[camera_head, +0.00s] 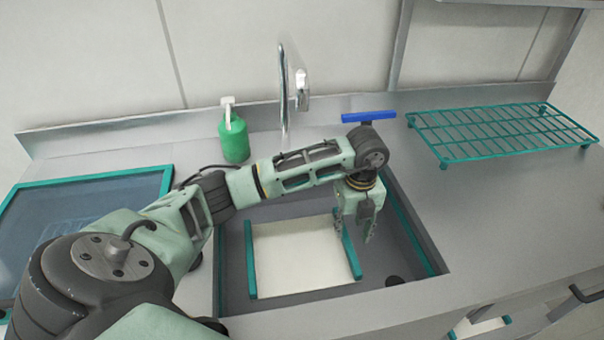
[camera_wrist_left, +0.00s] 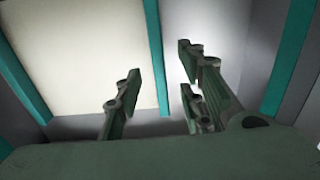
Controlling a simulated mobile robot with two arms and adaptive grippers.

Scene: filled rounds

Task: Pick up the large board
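The large board (camera_head: 297,258), cream with green strips along two sides, lies in the sink basin. In the left wrist view its cream face (camera_wrist_left: 85,55) fills the upper left. My left gripper (camera_head: 359,232) points down into the basin at the board's right edge. In the left wrist view my left gripper (camera_wrist_left: 160,85) is open, its fingers apart, with the board's right green strip showing between them. A gap shows on both sides of the strip, and I cannot tell how far below the fingertips it lies. My right gripper is not in view.
The sink basin (camera_head: 408,235) has close walls around the board. A tap (camera_head: 284,90) rises behind it. A green soap bottle (camera_head: 234,138) stands back left. A green wire rack (camera_head: 500,132) is at the right. A blue-grey tray (camera_head: 60,218) is at the left. The counter front right is clear.

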